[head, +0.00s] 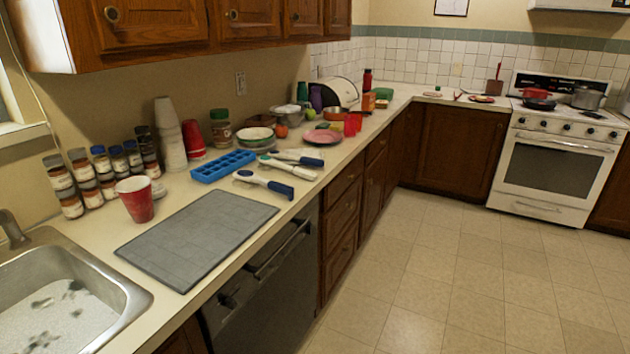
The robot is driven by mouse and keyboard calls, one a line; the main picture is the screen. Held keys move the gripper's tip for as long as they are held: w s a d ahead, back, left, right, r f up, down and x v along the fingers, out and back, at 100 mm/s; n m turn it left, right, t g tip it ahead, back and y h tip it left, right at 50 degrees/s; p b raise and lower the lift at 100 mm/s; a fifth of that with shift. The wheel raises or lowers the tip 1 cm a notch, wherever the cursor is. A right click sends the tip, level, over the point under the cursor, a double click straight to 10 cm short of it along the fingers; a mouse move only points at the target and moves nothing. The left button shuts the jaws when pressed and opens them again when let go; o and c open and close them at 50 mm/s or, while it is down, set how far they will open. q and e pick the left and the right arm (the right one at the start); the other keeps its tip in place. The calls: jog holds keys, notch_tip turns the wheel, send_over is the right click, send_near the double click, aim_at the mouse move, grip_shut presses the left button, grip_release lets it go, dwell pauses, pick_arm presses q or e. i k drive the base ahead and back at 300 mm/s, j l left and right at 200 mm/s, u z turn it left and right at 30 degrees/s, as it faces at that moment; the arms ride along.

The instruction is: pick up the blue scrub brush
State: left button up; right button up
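Several long white utensils with blue ends lie on the counter, right of a blue compartment tray (210,172). The nearest blue-and-white one (262,183) lies behind the grey mat, its dark blue end pointing right toward the counter's front edge. Another blue-and-white one (311,161) lies farther back, and a mostly white one (287,168) lies between them. They are too small to tell which is the blue scrub brush. Neither of my grippers is in view.
A grey mat (198,235) lies flat beside the sink (75,290). A red cup (136,200), spice jars (108,162), stacked white cups (170,135) and bowls (255,136) stand along the counter. Upper cabinets (150,25) overhang it. The floor (450,260) is clear.

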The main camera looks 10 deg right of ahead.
aim_at(250, 178)
jog(key=i+l+u, duration=0.15)
jog(key=l, duration=0.2)
jog(key=i+l+u, duration=0.15)
jog(key=l, duration=0.25)
jog(key=i+l+u, duration=0.15)
jog(key=l, duration=0.2)
jog(key=l+u, duration=0.15)
jog(key=l, duration=0.25)
